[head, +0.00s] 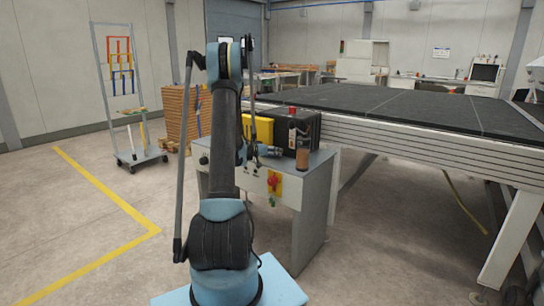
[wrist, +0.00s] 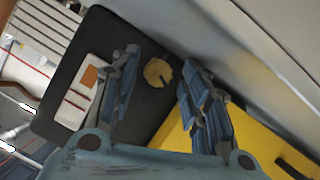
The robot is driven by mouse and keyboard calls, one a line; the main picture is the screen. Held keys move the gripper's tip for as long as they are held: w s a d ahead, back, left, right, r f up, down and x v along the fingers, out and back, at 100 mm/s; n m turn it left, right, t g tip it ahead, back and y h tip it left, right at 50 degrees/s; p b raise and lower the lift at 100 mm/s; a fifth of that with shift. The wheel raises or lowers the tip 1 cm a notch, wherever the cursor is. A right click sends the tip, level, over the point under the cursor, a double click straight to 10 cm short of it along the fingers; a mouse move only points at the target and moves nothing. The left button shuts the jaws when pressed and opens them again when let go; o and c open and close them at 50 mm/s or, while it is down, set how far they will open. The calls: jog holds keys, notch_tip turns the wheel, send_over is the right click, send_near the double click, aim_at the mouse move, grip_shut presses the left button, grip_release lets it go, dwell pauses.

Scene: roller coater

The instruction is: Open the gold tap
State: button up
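The gold tap (wrist: 158,72) shows in the wrist view as a small round gold piece with a dark notch, against the dark face of a black box (wrist: 115,35). My gripper (wrist: 160,88) is open, with one finger left of the tap and the other right of it. I cannot tell how far the fingertips are from the tap, and no contact shows. In the head view my gripper (head: 270,151) is small and partly hidden by my arm, in front of the black box (head: 302,127). I cannot make out the tap there.
A yellow box (head: 258,130) stands beside the black box on the grey cabinet (head: 314,200); it also shows in the wrist view (wrist: 240,135). A brown cup-like object (head: 303,158) stands near the cabinet's front. A large dark table (head: 400,105) lies to the right.

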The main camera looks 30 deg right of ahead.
jog(key=m, duration=0.1)
jog(key=m+t+y, duration=0.1)
jog(key=m, duration=0.1)
jog(key=shift+s+d+t, duration=0.15)
jog(key=shift+s+t, duration=0.15)
jog(key=v, duration=1.7)
jog(key=shift+s+a+t, duration=0.2)
jog(key=shift+s+t, duration=0.05)
jog(key=shift+t, duration=0.05)
